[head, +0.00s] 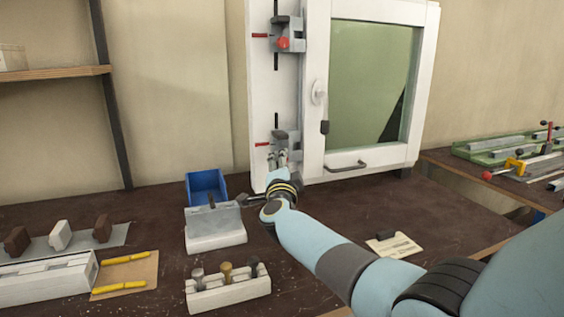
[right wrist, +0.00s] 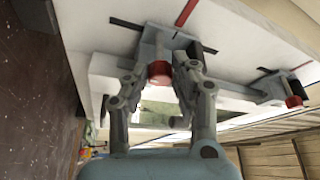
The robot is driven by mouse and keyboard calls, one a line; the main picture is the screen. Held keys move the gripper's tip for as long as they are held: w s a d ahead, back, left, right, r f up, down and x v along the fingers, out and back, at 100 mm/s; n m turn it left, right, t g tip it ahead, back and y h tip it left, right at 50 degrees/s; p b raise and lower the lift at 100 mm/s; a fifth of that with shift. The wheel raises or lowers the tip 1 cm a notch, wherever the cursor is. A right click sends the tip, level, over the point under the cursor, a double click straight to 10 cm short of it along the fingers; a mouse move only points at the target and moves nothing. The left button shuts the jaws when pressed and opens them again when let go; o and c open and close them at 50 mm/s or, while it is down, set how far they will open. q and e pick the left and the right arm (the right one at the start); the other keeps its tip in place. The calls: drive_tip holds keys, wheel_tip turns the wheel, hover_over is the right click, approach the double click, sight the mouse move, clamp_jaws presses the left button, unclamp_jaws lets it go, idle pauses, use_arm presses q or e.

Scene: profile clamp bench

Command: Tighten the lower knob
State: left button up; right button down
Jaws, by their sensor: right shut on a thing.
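A white frame panel stands upright at the back of the bench, with two grey clamps on its left post. The lower clamp (head: 287,140) carries a red lower knob (right wrist: 159,72). My right gripper (right wrist: 160,84) is shut on this knob, one finger on each side of it. In the head view the same gripper (head: 277,160) is at the lower clamp and hides the knob. The upper clamp (head: 288,36) has its own red upper knob (head: 283,43), also seen at the right of the right wrist view (right wrist: 293,101). My left gripper is out of view.
A blue bin (head: 206,183), a grey-topped white block (head: 215,232) and a white holder with several tools (head: 228,292) stand left of my right arm. A handled window (head: 370,85) is right of the clamps. A card (head: 395,245) lies on the bench at right.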

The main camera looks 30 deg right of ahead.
drive_tip(key=c, duration=1.1)
unclamp_jaws()
drive_tip(key=shift+o, duration=0.2)
drive_tip(key=v, duration=1.2)
drive_tip(key=shift+f, duration=0.1)
